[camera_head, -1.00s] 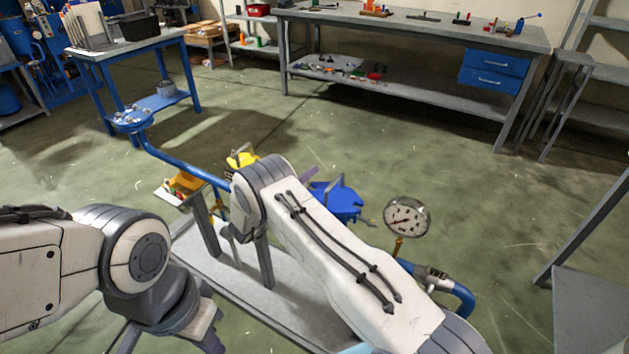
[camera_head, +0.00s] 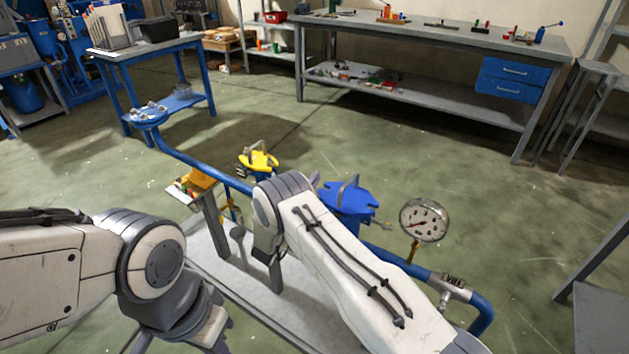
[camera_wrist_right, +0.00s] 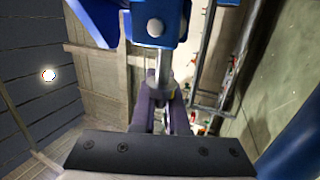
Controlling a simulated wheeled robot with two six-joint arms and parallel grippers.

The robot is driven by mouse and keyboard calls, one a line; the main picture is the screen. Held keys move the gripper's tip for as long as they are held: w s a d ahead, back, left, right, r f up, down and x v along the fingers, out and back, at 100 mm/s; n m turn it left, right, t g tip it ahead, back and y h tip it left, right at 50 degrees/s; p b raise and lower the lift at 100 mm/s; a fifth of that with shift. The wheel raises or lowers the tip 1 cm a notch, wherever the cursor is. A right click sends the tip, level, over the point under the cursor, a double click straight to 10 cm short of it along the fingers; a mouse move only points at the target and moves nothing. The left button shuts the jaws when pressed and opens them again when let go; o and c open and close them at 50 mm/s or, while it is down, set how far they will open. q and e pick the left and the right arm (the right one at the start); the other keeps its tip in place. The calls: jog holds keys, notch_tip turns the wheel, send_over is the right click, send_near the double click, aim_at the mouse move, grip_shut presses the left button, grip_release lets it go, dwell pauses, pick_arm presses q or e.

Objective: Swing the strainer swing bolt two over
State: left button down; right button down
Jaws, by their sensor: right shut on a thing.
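The blue strainer (camera_head: 347,200) with its grey bail sits on the pipe just right of my right forearm in the head view. In the right wrist view a blue lug (camera_wrist_right: 156,24) with a grey pin is at the top, and a grey swing bolt (camera_wrist_right: 159,76) runs from it down between my fingers. My right gripper (camera_wrist_right: 165,108) is shut on this bolt; the arm mostly hides it in the head view. I cannot tell which numbered bolt it is. My left gripper (camera_head: 214,332) is low at the left, its fingers partly hidden, apart from the strainer.
A pressure gauge (camera_head: 424,220) stands close right of the strainer. A yellow-topped fitting (camera_head: 259,162) is behind the blue pipe (camera_head: 190,165). A grey skid (camera_head: 222,285) lies below. The workbench (camera_head: 440,38) and blue table (camera_head: 150,45) stand farther back, with open floor between.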

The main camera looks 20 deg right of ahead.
jog(key=shift+f+n+t, duration=0.3)
jog(key=shift+n, duration=0.4)
jog(key=c, duration=0.9)
grip_release()
jog(key=shift+r, duration=0.1)
jog(key=shift+a, duration=0.15)
jog(key=v, duration=1)
jog(key=shift+s+a, duration=0.1)
jog(key=shift+s, duration=0.1)
